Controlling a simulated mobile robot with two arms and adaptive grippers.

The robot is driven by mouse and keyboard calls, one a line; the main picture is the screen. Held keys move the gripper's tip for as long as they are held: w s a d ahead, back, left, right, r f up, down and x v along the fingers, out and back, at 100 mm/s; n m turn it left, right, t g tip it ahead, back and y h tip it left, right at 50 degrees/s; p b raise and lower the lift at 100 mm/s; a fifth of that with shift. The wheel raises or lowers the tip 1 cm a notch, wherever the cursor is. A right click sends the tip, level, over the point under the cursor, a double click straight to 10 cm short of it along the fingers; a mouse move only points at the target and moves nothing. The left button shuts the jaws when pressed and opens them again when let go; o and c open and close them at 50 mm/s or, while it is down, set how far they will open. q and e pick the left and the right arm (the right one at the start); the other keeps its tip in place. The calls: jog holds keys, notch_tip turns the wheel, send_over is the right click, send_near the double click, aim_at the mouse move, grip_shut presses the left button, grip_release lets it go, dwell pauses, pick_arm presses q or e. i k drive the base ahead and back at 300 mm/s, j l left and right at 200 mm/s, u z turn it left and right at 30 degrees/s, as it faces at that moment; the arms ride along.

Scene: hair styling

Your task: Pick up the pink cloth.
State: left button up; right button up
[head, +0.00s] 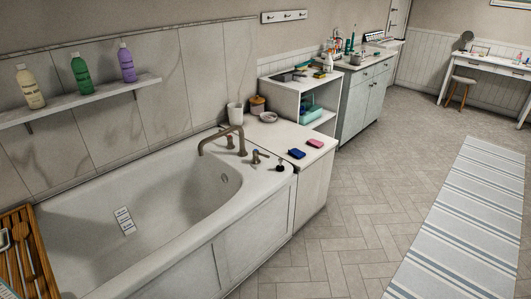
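The pink cloth (315,143) is a small folded pad lying flat on the white cabinet top (283,134) at the tap end of the bathtub. A dark blue folded cloth (297,154) lies just to its front left, close but apart. Nothing covers the pink cloth. Neither of my grippers shows in the head view.
The bathtub (225,259) fills the left, with a brown tap (222,139) on its rim. A white cup (234,112), a lidded jar (257,105) and a small bowl (268,117) stand behind the cloths. Open tiled floor (350,205) lies to the right.

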aim_at(313, 142)
jog(key=i+l+u, duration=0.3)
jog(key=i+l, duration=0.6)
jog(key=i, duration=0.15)
